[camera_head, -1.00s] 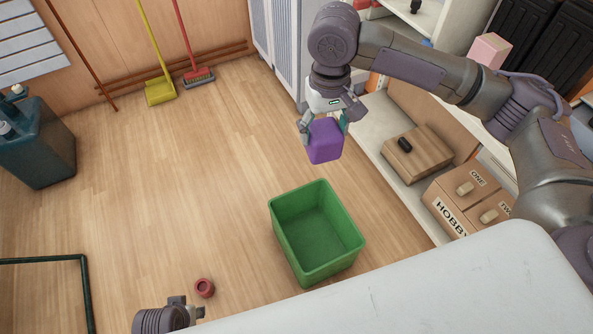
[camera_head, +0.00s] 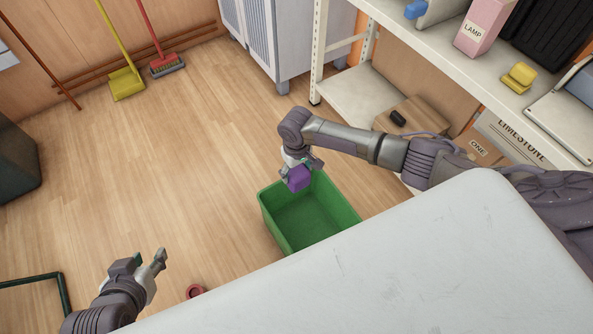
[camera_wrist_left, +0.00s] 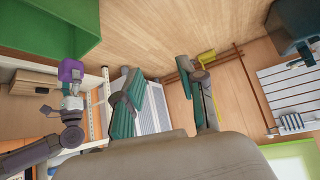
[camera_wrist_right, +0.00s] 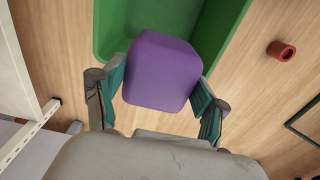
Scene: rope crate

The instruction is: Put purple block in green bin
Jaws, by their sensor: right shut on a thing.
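The purple block (camera_head: 298,178) is held in my right gripper (camera_head: 297,168), which is shut on it. In the right wrist view the block (camera_wrist_right: 163,70) sits between the two fingers, with part of the green bin showing behind it. The green bin (camera_head: 268,216) stands on the floor, open at the top and with a bare floor inside. In the head view the block overlaps the bin's far left rim; its height above the bin is hard to tell. My left gripper (camera_head: 148,264) is open and empty, left of the bin.
A small red ring-like object (camera_head: 195,291) lies on the floor left of the bin. A white shelf unit (camera_head: 365,93) with boxes stands at the right. A pale surface (camera_head: 330,285) fills the bottom right. Floor to the left is mostly clear.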

